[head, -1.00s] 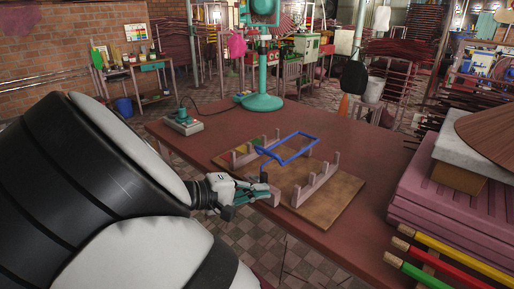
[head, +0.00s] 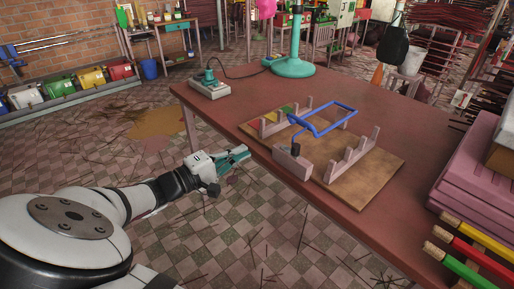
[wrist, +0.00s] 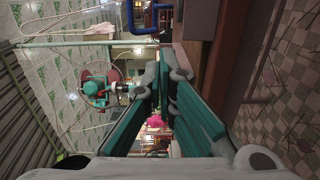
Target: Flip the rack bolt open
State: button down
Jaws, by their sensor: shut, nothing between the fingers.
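A rack on a brown wooden board (head: 370,180) stands on the red-brown table (head: 222,107). It has two rows of pale notched posts. A blue bar frame (head: 335,128) lies across the top of the rack. A small dark piece (head: 296,150) stands on a pinkish block (head: 291,164) at the rack's near-left end; I cannot tell for sure whether it is the bolt. My gripper (head: 248,152), with teal fingers, is shut and empty, left of that block and apart from it, near the table's edge. Its fingers also show together in the wrist view (wrist: 164,72).
A grey box with a teal knob (head: 210,84) and a teal stand base (head: 290,66) are at the table's back. Pink slabs (head: 475,165) and colored rods (head: 470,258) fill the right side. Tiled floor lies open left of the table.

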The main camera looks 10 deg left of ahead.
aim_at(294, 149)
jog(key=shift+w+d, duration=0.9)
jog(key=shift+d, duration=0.7)
jog(key=shift+w+d, duration=0.85)
jog(key=shift+d, duration=0.7)
jog(key=shift+w+d, duration=0.9)
jog(key=shift+d, duration=0.7)
jog(key=shift+s+d+r+p, duration=0.15)
jog(key=shift+s+d+p, duration=0.9)
jog(key=shift+d, duration=0.15)
jog(key=shift+s+d, duration=0.2)
jog(key=shift+d, duration=0.2)
